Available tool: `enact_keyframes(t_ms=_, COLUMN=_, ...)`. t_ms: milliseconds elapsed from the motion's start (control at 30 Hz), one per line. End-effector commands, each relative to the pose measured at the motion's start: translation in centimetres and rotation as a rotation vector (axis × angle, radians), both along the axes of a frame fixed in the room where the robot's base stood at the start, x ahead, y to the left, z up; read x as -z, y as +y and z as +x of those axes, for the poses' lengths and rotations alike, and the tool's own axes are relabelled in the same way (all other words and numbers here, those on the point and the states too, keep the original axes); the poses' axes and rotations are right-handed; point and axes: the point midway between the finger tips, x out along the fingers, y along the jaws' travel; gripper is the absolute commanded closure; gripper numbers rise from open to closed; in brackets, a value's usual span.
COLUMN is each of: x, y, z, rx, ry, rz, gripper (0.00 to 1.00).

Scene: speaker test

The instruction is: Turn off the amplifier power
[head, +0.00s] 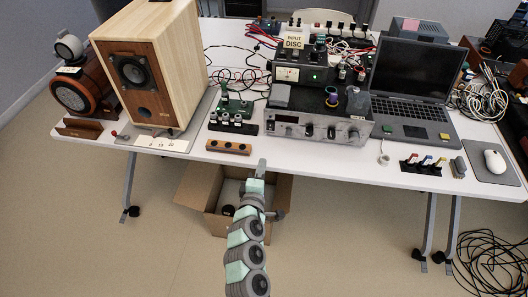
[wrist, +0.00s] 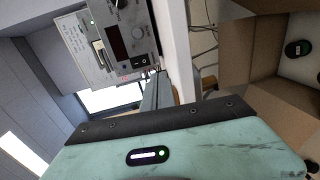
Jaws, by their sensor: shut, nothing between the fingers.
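The amplifier (head: 318,127) is a wide box with a silver-grey front and several knobs, near the front edge of the table in the head view. In the wrist view its front panel (wrist: 121,22) appears turned sideways, with a dark display (wrist: 118,43) and a black rocker switch (wrist: 139,62) near one corner. I cannot tell the switch's position. My gripper (head: 261,166) is shut and empty, in front of the table edge and left of the amplifier. In the wrist view the gripper fingertips (wrist: 158,78) point toward the switch area, apparently apart from it.
A wooden block with dark holes (head: 228,147) lies left of the amplifier at the table edge. A wooden speaker (head: 150,75) stands farther left, a laptop (head: 410,85) to the right. An open cardboard box (head: 193,190) is on the floor under the table (head: 335,158).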

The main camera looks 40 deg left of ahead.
Motion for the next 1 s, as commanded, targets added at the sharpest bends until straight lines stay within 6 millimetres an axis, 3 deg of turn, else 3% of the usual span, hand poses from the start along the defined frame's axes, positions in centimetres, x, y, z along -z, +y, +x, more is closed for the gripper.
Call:
enact_keyframes(t_ms=267, x=0.4, y=-1.1, z=-1.7, rx=0.001, ry=0.003, rz=0.0, gripper=1.0)
enact_keyframes(t_ms=1000, x=0.1, y=-1.8, z=-1.6, rx=-0.014, ry=0.016, rz=0.06, gripper=1.0)
